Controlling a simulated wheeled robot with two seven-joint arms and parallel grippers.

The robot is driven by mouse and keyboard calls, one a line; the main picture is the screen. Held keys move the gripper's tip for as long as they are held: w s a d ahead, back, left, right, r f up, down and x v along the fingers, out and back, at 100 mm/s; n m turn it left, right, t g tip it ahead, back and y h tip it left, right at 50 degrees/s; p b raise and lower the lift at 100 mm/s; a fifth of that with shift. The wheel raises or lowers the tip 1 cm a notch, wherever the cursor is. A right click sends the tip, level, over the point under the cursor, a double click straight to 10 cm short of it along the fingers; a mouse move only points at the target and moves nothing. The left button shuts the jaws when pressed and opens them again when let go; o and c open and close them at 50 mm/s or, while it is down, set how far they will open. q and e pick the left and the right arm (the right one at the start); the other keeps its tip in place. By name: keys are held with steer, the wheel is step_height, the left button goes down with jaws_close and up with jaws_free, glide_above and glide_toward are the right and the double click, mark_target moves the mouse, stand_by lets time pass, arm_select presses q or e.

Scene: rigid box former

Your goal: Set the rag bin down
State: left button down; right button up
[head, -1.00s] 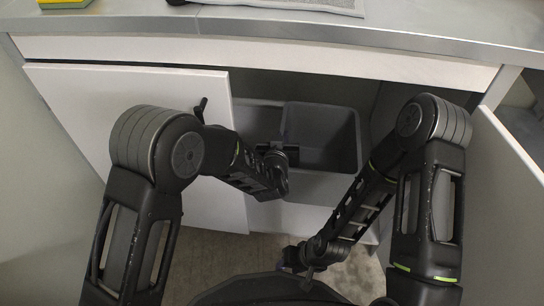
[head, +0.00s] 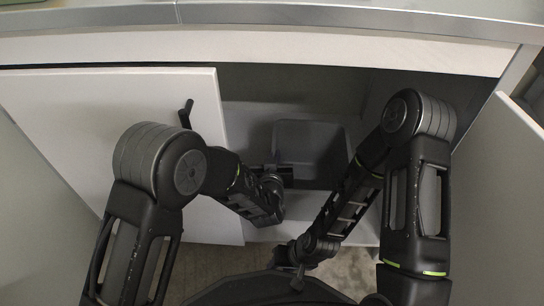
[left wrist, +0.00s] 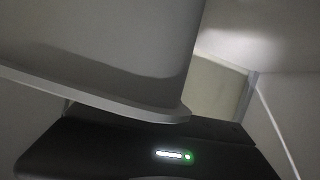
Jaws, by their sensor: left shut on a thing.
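The rag bin (head: 314,143) is a dark grey open box inside the open cabinet, in the middle of the head view. My left gripper (head: 278,172) is at its near left rim and is shut on it. In the left wrist view the bin's grey wall and rim (left wrist: 100,45) fill the upper left, close above my dark gripper body. The fingertips are hidden there. I cannot tell whether the bin's base touches the cabinet floor. My right gripper (head: 299,278) is low in front of the cabinet, away from the bin; its jaws are too small to read.
The white left door (head: 125,120) stands open beside my left arm, with a dark handle at its edge. The right door (head: 500,180) is open too. The countertop (head: 350,17) edge runs above. The cabinet floor (head: 235,125) left of the bin looks clear.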

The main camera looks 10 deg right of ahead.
arm_select(q)
steer(key=shift+r, duration=0.15)
steer(key=shift+f, duration=0.5)
steer(key=c, duration=1.6)
jaws_free()
steer(key=shift+f, duration=0.1)
steer(key=shift+r, duration=0.3)
steer(key=v, duration=0.1)
steer(key=p+v, duration=0.1)
steer(key=v, duration=0.1)
steer(key=shift+s+r+p, duration=0.15)
steer(key=shift+r+p, duration=0.15)
steer(key=shift+r, duration=0.15)
steer(key=s+a, duration=0.3)
steer(key=s, duration=0.8)
steer(key=shift+s+a+f, duration=0.2)
steer(key=shift+s, duration=0.05)
